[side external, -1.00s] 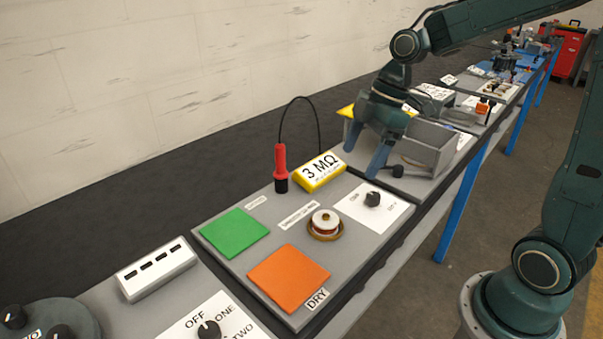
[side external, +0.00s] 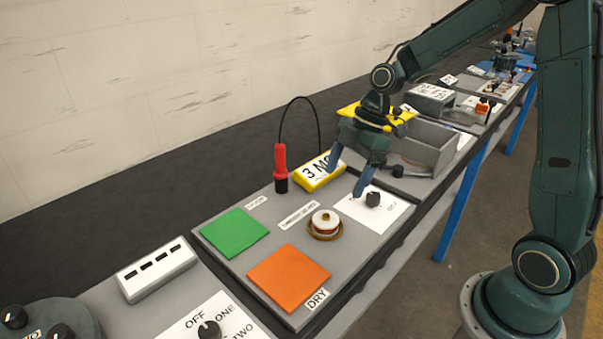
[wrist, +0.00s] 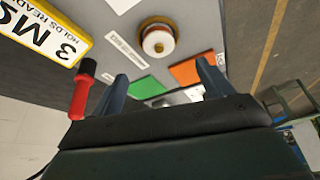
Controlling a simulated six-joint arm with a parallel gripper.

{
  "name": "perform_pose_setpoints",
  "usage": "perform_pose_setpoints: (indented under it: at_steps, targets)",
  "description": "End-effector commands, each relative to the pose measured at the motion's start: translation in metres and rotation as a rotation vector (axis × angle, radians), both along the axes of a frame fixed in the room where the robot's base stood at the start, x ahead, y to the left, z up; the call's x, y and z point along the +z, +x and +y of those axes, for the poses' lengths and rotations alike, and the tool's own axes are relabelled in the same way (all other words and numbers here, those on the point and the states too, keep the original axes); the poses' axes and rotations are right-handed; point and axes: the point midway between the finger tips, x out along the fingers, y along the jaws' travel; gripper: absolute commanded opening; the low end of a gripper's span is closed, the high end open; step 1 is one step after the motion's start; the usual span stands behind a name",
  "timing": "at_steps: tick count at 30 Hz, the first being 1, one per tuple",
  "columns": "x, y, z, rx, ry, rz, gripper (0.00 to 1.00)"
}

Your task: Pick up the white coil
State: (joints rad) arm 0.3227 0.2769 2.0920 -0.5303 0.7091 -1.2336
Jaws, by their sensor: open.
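The white coil (side external: 325,219) is a small white spool with a reddish-brown band around its middle. It sits upright in a round brass-coloured holder (side external: 326,236) on the grey panel, and shows near the top of the wrist view (wrist: 155,41). My gripper (side external: 344,182) is open and empty, with its blue fingers pointing down. It hangs above the panel, behind and to the right of the coil, between the yellow meter and the black knob. In the wrist view my two fingertips (wrist: 162,69) stand apart, and the coil appears beyond them.
A green pad (side external: 235,233) and an orange pad (side external: 289,278) lie left and front of the coil. A red probe (side external: 281,168) with a black cable stands upright behind. The yellow meter (side external: 319,172) and the black knob (side external: 373,199) flank my gripper. A grey bin (side external: 432,150) stands farther right.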

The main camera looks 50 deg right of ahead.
Motion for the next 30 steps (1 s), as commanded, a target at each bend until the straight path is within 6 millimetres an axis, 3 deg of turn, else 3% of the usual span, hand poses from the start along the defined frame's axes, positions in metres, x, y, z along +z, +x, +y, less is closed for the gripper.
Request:
perform_pose_setpoints:
  at_steps: [9,22,30]
  targets:
    - [-0.039,0.004,0.015,0.001,0.000,0.003,0.79]
    - [-0.049,0.006,0.019,0.000,0.000,0.002,0.79]
    - [-0.073,0.010,0.029,0.001,-0.001,0.004,0.79]
